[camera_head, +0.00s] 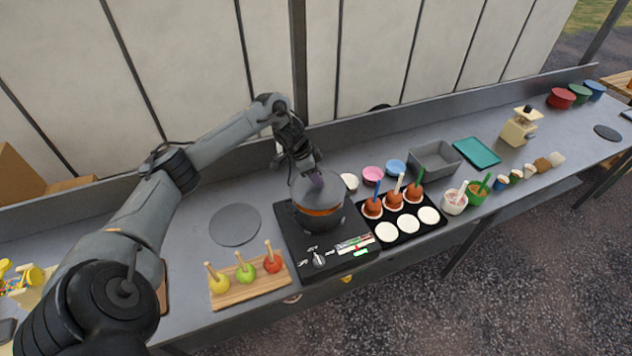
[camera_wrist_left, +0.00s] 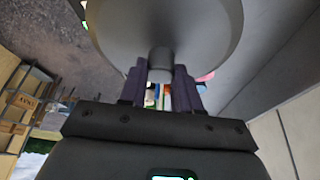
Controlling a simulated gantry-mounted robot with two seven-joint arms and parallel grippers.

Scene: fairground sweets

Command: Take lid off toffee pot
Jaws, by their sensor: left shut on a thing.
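The toffee pot (camera_head: 318,222) is dark and stands on a black hot plate. The grey round lid (camera_head: 316,190) is over the pot, and orange toffee shows below the lid's front edge. I cannot tell if the lid touches the pot's far rim. My left gripper (camera_head: 311,172) comes down from above and is shut on the lid's knob. In the left wrist view the lid (camera_wrist_left: 165,25) fills the top, with its knob between the fingers (camera_wrist_left: 161,82). My right gripper is not in view.
The black hot plate (camera_head: 299,256) has a dial at its front. A board (camera_head: 226,298) with apples on sticks stands left of it, and a grey disc (camera_head: 235,224) lies behind that. A black tray (camera_head: 407,238) with toffee apples is close on the right.

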